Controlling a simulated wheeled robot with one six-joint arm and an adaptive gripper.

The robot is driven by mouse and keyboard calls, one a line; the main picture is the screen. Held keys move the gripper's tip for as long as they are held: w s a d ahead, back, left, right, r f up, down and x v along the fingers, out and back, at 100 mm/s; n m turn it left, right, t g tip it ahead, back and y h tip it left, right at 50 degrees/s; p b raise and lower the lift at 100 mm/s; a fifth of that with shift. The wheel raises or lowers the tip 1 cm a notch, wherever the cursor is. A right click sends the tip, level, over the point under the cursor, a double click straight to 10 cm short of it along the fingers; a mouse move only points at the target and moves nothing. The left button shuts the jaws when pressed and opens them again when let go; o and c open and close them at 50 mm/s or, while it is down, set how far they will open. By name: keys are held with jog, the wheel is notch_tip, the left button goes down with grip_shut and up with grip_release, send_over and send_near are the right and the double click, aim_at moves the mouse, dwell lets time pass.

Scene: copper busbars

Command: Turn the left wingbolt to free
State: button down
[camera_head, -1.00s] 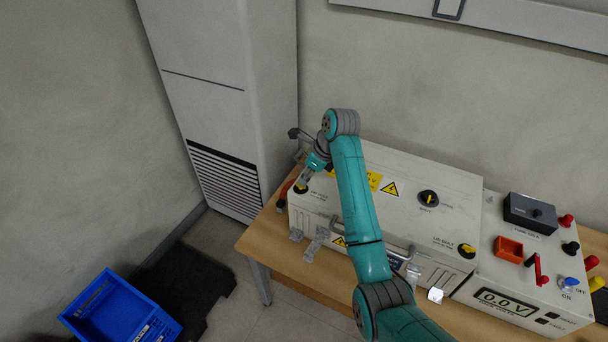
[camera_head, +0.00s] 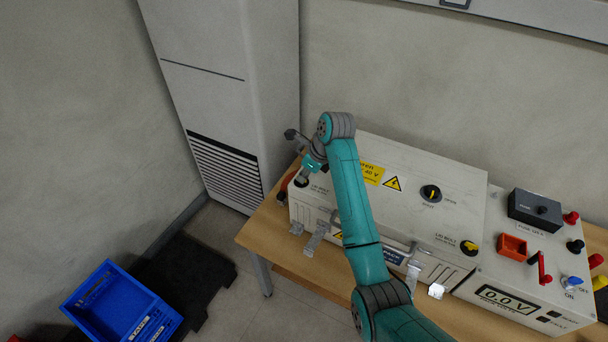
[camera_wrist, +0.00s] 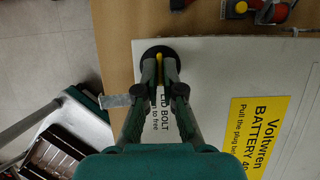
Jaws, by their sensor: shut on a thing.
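The left wingbolt, a black round knob (camera_wrist: 151,52) with a yellow wing, sits at the lid's left corner beside the printed words "LID BOLT". My gripper (camera_wrist: 160,73) is over it from above, its two fingers closed on either side of the yellow wing. In the head view my gripper (camera_head: 304,175) is low over the same corner and mostly hides the bolt. The right wingbolt (camera_head: 469,247), black with a yellow wing, sits at the lid's front right corner. The cream lid (camera_head: 400,215) lies flat on the box.
A yellow BATTERY label (camera_wrist: 258,125) and a black-yellow switch (camera_head: 430,193) are on the lid. Metal latches (camera_head: 316,238) hang on the box front. A control panel (camera_head: 510,270) stands at right. A tall white cabinet (camera_head: 215,85) stands behind left.

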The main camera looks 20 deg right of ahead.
jog(key=shift+n, duration=0.3)
jog(key=n+g, duration=0.1)
jog(key=n, duration=0.1)
jog(key=n+g+y, duration=0.1)
jog(key=n, duration=0.2)
jog(key=shift+w+d, duration=0.15)
jog(key=shift+w, duration=0.05)
jog(key=n+g, duration=0.1)
jog(key=n, duration=0.2)
jog(key=n+g, duration=0.1)
jog(key=n, duration=0.2)
jog(key=shift+w, duration=0.2)
jog(key=shift+n, duration=0.3)
jog(key=c, duration=1.3)
grip_release()
